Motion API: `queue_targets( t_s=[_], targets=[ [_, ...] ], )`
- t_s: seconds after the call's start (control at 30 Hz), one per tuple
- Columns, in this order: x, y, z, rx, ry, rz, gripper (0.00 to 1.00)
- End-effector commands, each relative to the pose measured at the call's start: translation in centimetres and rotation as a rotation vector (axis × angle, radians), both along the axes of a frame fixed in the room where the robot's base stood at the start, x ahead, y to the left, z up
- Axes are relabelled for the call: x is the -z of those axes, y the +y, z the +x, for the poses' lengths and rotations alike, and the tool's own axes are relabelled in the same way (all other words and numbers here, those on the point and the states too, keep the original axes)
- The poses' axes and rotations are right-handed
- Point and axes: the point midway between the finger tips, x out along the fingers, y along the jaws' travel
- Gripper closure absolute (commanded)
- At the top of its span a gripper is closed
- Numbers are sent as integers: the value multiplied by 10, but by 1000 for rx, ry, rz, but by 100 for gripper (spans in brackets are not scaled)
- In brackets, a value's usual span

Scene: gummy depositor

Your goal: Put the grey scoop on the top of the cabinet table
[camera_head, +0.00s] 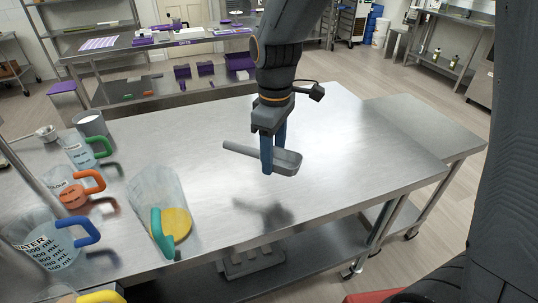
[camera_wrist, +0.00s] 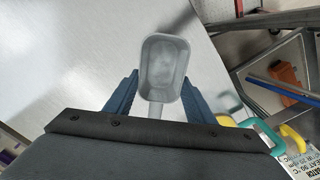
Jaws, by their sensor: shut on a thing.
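My gripper (camera_head: 267,168) is shut on the grey scoop (camera_head: 287,161). It holds the scoop in the air above the steel table (camera_head: 340,130), and a shadow lies on the tabletop below. In the head view the scoop's handle points left and its bowl right. In the wrist view the scoop's bowl (camera_wrist: 165,65) lies between and beyond my two blue fingers (camera_wrist: 158,88), open side facing the camera. A lower steel-topped table (camera_head: 425,125) adjoins on the right with a bare top. I cannot tell which one is the cabinet table.
The table's middle and right are clear. A shelf table (camera_head: 150,40) with purple items stands behind.

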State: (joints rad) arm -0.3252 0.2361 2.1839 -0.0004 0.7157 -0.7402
Motion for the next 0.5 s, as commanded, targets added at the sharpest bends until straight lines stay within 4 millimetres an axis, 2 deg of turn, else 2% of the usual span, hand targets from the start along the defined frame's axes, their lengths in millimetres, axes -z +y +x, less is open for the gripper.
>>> queue_targets(
  t_s=[0.2, 0.5],
  targets=[
    [37, -1, -2, 0, 5, -2, 91],
    [64, -1, -2, 1, 5, -2, 91]
  ],
)
